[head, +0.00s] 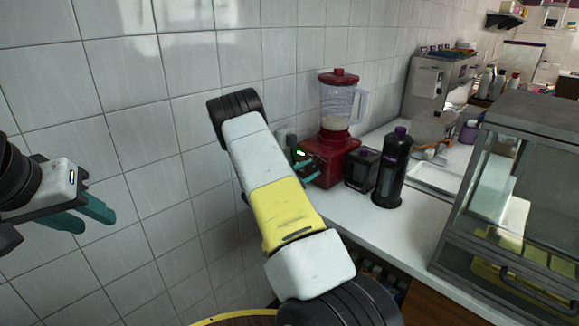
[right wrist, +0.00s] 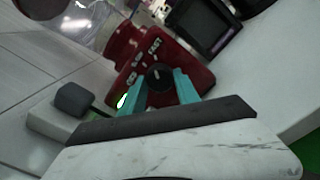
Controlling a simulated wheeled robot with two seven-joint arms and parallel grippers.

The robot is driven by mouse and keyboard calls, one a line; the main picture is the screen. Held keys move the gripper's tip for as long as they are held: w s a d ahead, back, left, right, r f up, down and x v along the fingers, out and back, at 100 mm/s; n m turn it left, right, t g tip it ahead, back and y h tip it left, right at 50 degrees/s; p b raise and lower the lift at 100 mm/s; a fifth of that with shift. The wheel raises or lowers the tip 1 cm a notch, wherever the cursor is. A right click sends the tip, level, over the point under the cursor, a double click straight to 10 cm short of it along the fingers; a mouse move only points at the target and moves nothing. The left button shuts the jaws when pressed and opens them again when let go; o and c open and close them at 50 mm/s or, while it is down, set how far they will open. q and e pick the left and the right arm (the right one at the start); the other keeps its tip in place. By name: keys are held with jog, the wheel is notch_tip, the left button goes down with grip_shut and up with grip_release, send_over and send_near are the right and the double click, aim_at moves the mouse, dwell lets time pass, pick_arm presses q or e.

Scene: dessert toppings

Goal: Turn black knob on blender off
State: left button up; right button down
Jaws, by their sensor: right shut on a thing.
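The red blender (head: 330,160) with a clear jug (head: 337,104) and red lid stands on the white counter against the tiled wall. The jug holds some pale contents at the bottom. In the right wrist view, the black knob (right wrist: 159,76) sits on the front of the red base (right wrist: 185,62), with white lettering above it. My right gripper (right wrist: 159,84) has its teal fingers on either side of the knob, shut on it. In the head view my right gripper (head: 306,172) is at the blender base, partly hidden by my arm. My left gripper (head: 88,212) is in the air at the left, away from the blender.
A small black box (head: 361,170) and a dark bottle with a purple cap (head: 393,168) stand just right of the blender. A glass display case (head: 520,200) occupies the right side. A metal machine (head: 437,85) stands farther back. A strip of counter (head: 415,225) in front is clear.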

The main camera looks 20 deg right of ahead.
jog(key=n, duration=1.3)
jog(key=shift+n, duration=0.7)
jog(key=c, duration=0.9)
grip_release()
jog(key=v, duration=0.8)
